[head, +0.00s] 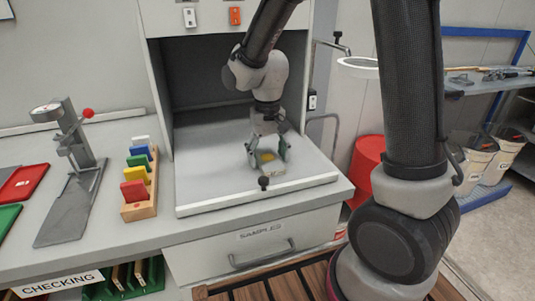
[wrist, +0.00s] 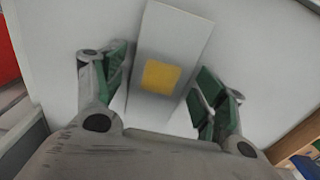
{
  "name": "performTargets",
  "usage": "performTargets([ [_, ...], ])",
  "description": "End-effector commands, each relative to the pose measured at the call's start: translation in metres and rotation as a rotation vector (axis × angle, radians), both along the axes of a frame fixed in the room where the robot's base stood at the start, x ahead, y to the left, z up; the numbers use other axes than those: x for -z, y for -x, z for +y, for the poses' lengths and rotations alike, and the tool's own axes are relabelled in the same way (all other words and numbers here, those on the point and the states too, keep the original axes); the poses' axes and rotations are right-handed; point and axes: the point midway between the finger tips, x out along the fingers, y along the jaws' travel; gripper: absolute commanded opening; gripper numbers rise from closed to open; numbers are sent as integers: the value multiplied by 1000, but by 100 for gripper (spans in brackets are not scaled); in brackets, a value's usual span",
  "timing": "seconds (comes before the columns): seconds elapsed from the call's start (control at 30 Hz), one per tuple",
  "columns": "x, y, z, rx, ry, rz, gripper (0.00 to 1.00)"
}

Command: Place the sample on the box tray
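The sample, a pale grey-white piece with a yellow square, lies between my fingers in the wrist view (wrist: 162,76). In the head view the sample (head: 267,167) is small and partly hidden by the fingers, over the pale floor of the grey booth. My gripper (head: 268,152) points down there. Its green-padded fingers stand apart on either side of the sample in the wrist view (wrist: 160,95). The sample is slightly turned against the fingers, and no firm grip shows. I cannot identify the box tray with certainty.
A wooden rack (head: 139,211) with several coloured panels stands left of the booth. A grey lever stand (head: 72,205), a red tray (head: 22,183) and a green tray (head: 8,217) are further left. A drawer marked SAMPLES (head: 250,250) is below. A red bin (head: 367,165) stands right.

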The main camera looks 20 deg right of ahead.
Motion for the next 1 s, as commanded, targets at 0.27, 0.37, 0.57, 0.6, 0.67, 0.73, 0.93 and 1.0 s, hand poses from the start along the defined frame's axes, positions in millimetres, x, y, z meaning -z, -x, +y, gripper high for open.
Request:
performTargets([
  [0.27, -1, 0, 0, 0, 0, 0, 75],
  [0.37, -6, 0, 0, 0, -1, -2, 75],
  [0.57, -42, -1, 0, 0, -2, -6, 75],
  [0.6, -52, -1, 0, 0, -2, -6, 75],
  [0.67, -66, -1, 0, 0, -2, -6, 75],
  [0.73, -82, -1, 0, 0, -2, -6, 75],
  [0.93, -113, 0, 0, 0, -1, -2, 75],
  [1.0, -119, 0, 0, 0, -1, -2, 75],
])
